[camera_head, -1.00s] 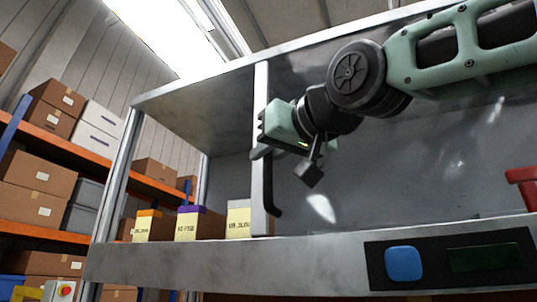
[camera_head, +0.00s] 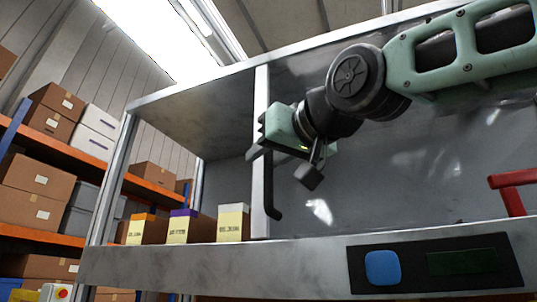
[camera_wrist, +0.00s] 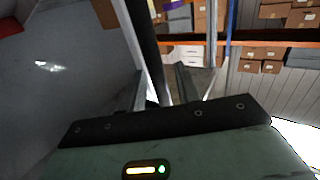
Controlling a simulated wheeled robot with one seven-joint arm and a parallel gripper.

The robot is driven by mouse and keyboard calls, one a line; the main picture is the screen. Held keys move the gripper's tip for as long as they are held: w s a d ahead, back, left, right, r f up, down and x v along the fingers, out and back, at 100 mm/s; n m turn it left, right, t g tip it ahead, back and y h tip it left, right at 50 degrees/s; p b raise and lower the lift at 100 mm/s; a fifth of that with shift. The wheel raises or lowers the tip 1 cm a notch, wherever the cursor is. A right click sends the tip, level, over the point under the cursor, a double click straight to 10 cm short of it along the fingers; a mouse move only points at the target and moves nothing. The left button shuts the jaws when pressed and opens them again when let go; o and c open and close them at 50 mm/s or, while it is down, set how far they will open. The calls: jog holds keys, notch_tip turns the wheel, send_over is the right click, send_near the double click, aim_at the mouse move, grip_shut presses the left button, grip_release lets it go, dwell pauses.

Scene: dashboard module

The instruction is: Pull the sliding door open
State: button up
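The sliding door shows as a clear panel with a pale upright edge strip (camera_head: 261,90). Its black handle (camera_head: 268,190) runs along that strip and hooks at the bottom. My gripper (camera_head: 259,137), with a mint-green body, reaches the strip from the right and hides the handle's upper part. In the wrist view the dark handle (camera_wrist: 146,45) and pale strip pass between my two grey fingers (camera_wrist: 163,88). The fingers are apart around them; whether they clamp the handle cannot be made out.
Several small labelled boxes (camera_head: 183,227) stand inside the cabinet at lower left. A front rail (camera_head: 210,265) carries a blue button (camera_head: 382,268) and a dark display. A red part (camera_head: 510,190) is at the right. Shelves with cartons (camera_head: 35,175) stand further left.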

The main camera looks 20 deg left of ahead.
jog(key=b+v, duration=0.7)
jog(key=v, duration=1)
jog(key=shift+s, duration=0.2)
jog(key=shift+d, duration=0.15)
jog(key=shift+f, duration=0.15)
